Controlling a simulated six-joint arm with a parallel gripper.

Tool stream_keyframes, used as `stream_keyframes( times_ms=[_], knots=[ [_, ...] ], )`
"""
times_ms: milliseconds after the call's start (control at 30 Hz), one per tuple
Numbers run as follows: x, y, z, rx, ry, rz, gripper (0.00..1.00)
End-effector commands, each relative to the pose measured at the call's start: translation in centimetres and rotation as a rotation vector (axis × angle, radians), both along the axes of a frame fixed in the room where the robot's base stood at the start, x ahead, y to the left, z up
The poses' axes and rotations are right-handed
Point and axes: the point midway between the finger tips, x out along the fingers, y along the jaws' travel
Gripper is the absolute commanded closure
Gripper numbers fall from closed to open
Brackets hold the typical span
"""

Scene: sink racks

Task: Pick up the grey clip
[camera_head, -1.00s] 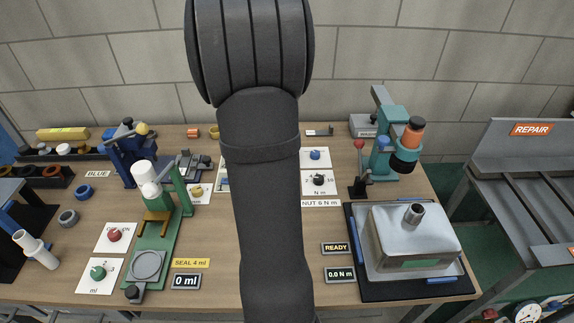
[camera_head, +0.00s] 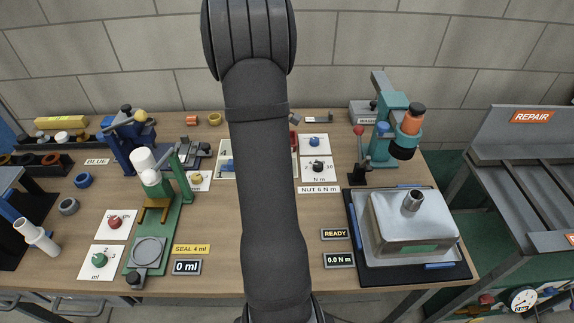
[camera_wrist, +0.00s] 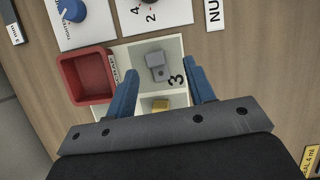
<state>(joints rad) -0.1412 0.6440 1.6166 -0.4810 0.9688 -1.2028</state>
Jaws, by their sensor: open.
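The grey clip (camera_wrist: 157,65) is a small block with a hole and a raised tab. It lies in a white tray compartment marked 3 in the wrist view. My gripper (camera_wrist: 162,84) is open, its two blue fingers spread left and right of the clip in the picture. The clip lies slightly beyond the line between the fingertips, and nothing is held. I cannot tell the height of the fingertips above the tray. In the head view my arm hides the gripper and the clip; part of the white tray (camera_head: 228,174) shows beside the arm.
A red bin (camera_wrist: 88,76) stands left of the compartment, close to the left finger. A yellow part (camera_wrist: 160,104) lies in the neighbouring compartment. A blue knob (camera_wrist: 72,10) on a white card is at upper left.

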Motion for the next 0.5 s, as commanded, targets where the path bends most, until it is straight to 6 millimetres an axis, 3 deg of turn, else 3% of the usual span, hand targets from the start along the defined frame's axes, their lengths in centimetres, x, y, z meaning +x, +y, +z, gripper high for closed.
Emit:
stream_keyframes(
  times_ms=[500],
  knots=[
    [0.9,-1.5,-5.0,0.001,-0.001,0.000,0.51]
  ],
)
